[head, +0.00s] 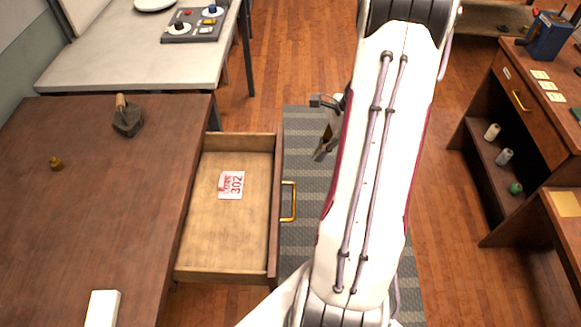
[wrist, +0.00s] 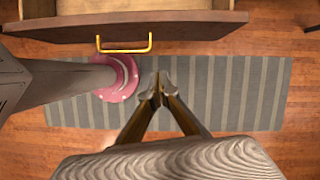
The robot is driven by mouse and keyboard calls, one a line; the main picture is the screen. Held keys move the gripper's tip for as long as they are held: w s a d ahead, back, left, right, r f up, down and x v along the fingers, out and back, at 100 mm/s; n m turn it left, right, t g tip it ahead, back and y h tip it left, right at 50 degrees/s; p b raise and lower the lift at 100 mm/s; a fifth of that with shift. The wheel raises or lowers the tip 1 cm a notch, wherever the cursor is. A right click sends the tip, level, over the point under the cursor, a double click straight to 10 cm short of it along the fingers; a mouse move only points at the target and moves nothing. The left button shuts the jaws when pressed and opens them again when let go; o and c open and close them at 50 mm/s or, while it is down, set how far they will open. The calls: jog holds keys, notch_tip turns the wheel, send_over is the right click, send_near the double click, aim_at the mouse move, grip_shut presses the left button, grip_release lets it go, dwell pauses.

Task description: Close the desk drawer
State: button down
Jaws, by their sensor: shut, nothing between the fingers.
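The desk drawer (head: 225,253) stands pulled out from the right side of the brown wooden desk (head: 85,215). Its brass handle (head: 289,201) is on the front panel, facing right. A paper tag reading 302 (head: 231,185) lies inside the drawer. In the wrist view the drawer front (wrist: 190,25) and handle (wrist: 125,46) are at the top. My gripper (wrist: 159,86) is shut and empty, pointing toward the drawer front and apart from it. In the head view my gripper is partly hidden behind my white arm, right of the drawer.
A striped rug (head: 300,150) covers the floor beside the drawer. A brown shelf desk (head: 530,110) stands at right.

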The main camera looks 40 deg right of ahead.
jog(key=shift+w+d+r+m+t, duration=0.15)
jog(key=shift+w+d+m, duration=0.15)
jog(key=shift+m, duration=0.3)
jog(key=shift+w+d+r+m+t, duration=0.15)
jog(key=shift+w+m, duration=0.15)
jog(key=shift+m, duration=0.3)
jog(key=shift+f, duration=0.15)
jog(key=w+a+f, duration=0.5)
jog(key=f, duration=0.4)
jog(key=shift+w+a, duration=0.2)
jog(key=shift+a, duration=0.05)
jog(key=shift+w+a, duration=0.1)
send_over(210, 179)
dwell(0.9)
